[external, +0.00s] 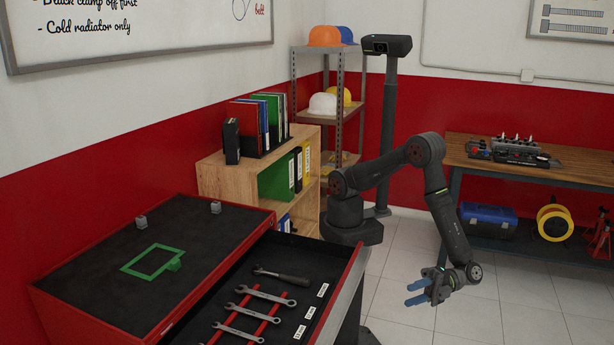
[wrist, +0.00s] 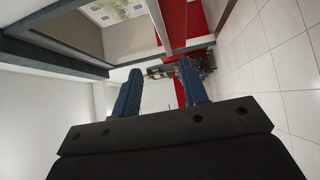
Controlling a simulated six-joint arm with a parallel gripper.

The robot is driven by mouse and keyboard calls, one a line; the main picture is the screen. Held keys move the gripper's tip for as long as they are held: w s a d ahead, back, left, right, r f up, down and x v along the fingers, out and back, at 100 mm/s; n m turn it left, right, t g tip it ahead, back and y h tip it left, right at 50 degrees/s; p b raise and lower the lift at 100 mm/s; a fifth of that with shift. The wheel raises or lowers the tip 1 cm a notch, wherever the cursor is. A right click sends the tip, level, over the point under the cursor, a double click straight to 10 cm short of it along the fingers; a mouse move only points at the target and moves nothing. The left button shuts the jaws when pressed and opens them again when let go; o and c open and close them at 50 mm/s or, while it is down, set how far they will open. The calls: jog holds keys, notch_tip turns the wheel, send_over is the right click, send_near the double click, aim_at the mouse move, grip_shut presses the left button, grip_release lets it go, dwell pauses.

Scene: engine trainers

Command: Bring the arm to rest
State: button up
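My gripper (external: 418,292) hangs over the tiled floor to the right of the open drawer in the external view. Its two blue fingers stand apart with nothing between them. The wrist view shows the same blue fingers of my gripper (wrist: 160,95), spread and empty. My dark arm reaches from its base behind the drawer, over to the right and down. The gripper touches nothing that I can see.
A red tool cabinet (external: 60,283) with an open drawer (external: 345,285) of wrenches stands at left. A green frame (external: 150,262) lies on its top. A workbench (external: 560,172) stands at right, with a blue toolbox (external: 488,220) below. Floor around the gripper is clear.

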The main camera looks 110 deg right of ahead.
jog(key=w+r+m+g+h, duration=0.2)
jog(key=w+m+h, duration=0.1)
jog(key=w, duration=0.4)
jog(key=w+r+m+g+h, duration=0.3)
jog(key=w+h, duration=0.3)
jog(key=w, duration=0.2)
jog(key=shift+a+m+h, duration=0.25)
jog(key=shift+m+h, duration=0.05)
jog(key=shift+m, duration=0.2)
jog(key=s+f+n+t+y, duration=0.3)
jog(key=s+n+y, duration=0.15)
jog(key=s, duration=0.35)
jog(key=s+f+n+t+y, duration=0.2)
jog(key=s+n+y, duration=0.1)
jog(key=s+y, duration=0.35)
jog(key=shift+w+d+m+h, duration=0.15)
jog(key=shift+w+h, duration=0.2)
jog(key=shift+w, duration=0.6)
jog(key=shift+w+d+m+h, duration=0.1)
jog(key=shift+w+h, duration=0.25)
jog(key=shift+w, duration=0.55)
jog(key=shift+s, duration=0.1)
